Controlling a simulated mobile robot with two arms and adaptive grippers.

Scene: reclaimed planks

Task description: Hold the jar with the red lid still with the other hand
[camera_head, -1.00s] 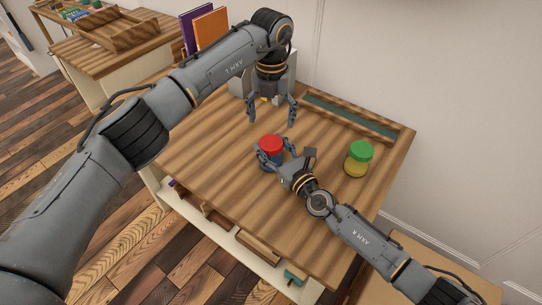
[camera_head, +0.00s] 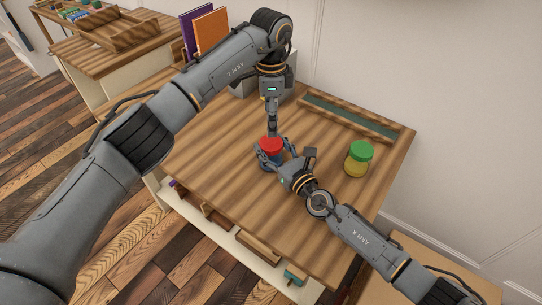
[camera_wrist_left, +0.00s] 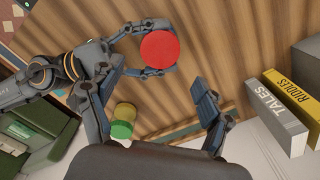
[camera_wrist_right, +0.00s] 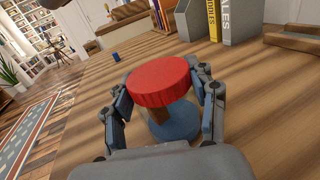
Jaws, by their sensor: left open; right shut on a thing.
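The jar with the red lid (camera_head: 271,145) stands upright on the wooden table; its bluish lower part is partly hidden by fingers. In the right wrist view its red lid (camera_wrist_right: 162,82) sits between the fingers. My right gripper (camera_head: 272,157) is shut around the jar's body from the front right. My left gripper (camera_head: 272,134) points down just above and behind the red lid, seen edge-on. In the left wrist view its fingers are apart and empty, with the red lid (camera_wrist_left: 159,50) beyond them.
A jar with a green lid (camera_head: 358,158) and yellowish contents stands to the right; it shows in the left wrist view (camera_wrist_left: 123,121). A shallow tray (camera_head: 350,117) lies along the back edge. Purple and orange books (camera_head: 211,30) stand at the back left.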

